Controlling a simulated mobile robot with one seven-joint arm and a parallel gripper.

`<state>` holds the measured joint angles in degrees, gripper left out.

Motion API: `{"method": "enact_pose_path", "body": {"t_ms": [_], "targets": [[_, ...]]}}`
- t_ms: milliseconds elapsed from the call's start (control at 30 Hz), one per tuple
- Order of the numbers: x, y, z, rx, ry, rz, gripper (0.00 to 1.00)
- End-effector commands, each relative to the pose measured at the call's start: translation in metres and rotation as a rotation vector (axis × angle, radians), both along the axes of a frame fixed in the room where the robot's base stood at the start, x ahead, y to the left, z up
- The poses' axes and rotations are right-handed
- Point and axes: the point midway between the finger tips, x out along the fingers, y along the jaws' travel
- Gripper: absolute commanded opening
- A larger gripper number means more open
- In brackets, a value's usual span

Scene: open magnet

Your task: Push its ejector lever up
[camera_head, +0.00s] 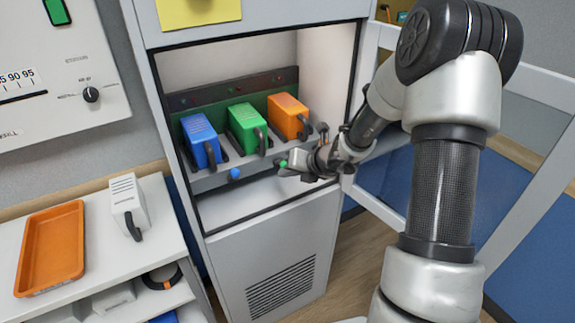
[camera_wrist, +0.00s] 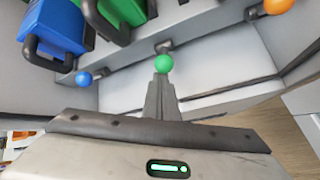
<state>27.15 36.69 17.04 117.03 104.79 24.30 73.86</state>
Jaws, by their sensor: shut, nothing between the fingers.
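A blue module (camera_head: 201,140), a green module (camera_head: 243,127) and an orange module (camera_head: 287,112) sit side by side in the cabinet's rack, each with a dark handle. Levers with coloured ball knobs stick out below them. The blue knob (camera_head: 235,174) hangs under the blue module. The green knob (camera_head: 283,163) is right at the tip of my gripper (camera_head: 288,171). In the wrist view the green knob (camera_wrist: 164,63) lies straight ahead of my shut fingers (camera_wrist: 160,88); I cannot tell whether they touch. An orange knob (camera_wrist: 277,5) is at the upper right there.
The cabinet door (camera_head: 385,208) stands open at the right, beside my arm. A side counter (camera_head: 97,225) at the left holds an orange tray (camera_head: 50,249) and a white module (camera_head: 128,204). Below the rack, the cabinet bay is empty.

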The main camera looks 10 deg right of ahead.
Motion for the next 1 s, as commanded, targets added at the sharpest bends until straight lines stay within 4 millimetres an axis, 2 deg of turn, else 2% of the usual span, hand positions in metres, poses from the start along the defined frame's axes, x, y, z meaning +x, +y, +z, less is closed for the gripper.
{"method": "enact_pose_path", "body": {"t_ms": [33,200,467,800,1000], "targets": [[0.002,0.0,0.009,-0.001,-0.003,-0.001,0.0],[0.007,0.002,0.019,-0.001,-0.005,0.001,0.0],[0.007,0.001,0.016,-0.001,-0.003,-0.001,0.0],[0.006,0.002,0.03,-0.001,-0.003,-0.001,0.0],[0.006,0.002,0.031,0.0,-0.003,-0.001,0.0]]}}
